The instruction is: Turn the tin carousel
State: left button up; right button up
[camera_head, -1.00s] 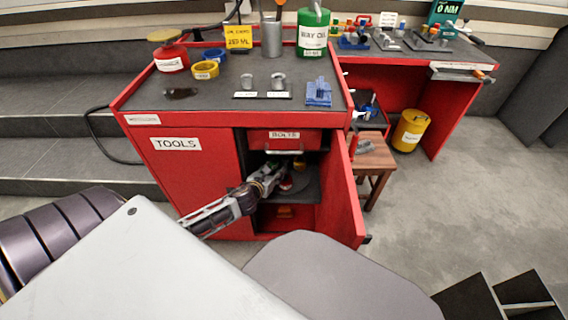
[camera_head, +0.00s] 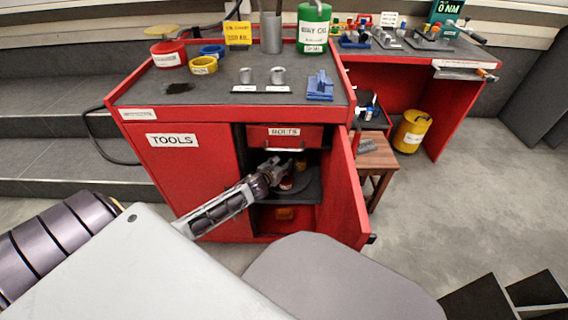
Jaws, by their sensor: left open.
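The tin carousel (camera_head: 299,187) is a dark round plate on the shelf inside the red cabinet, below the drawer marked BOLTS. A small red and white tin (camera_head: 286,184) stands on its near left side. A yellowish tin (camera_head: 300,164) shows farther back, partly in shadow. My left gripper (camera_head: 275,171) reaches in through the open cabinet front from the left. It is open, at the left edge of the carousel beside the red and white tin; I cannot tell whether it touches either. The arm and gripper hide the carousel's left part. My right gripper is out of view.
The cabinet door (camera_head: 350,194) stands open on the right of the opening. The BOLTS drawer (camera_head: 285,138) is close above my gripper. A red-orange item (camera_head: 286,213) lies in the lower compartment. A wooden stool (camera_head: 376,156) stands right of the door.

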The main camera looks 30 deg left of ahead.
aim_at(285, 160)
pick_arm(q)
jog(key=shift+b+x, duration=0.7)
jog(key=shift+x, duration=1.05)
jog(key=shift+r, duration=0.1)
grip_shut()
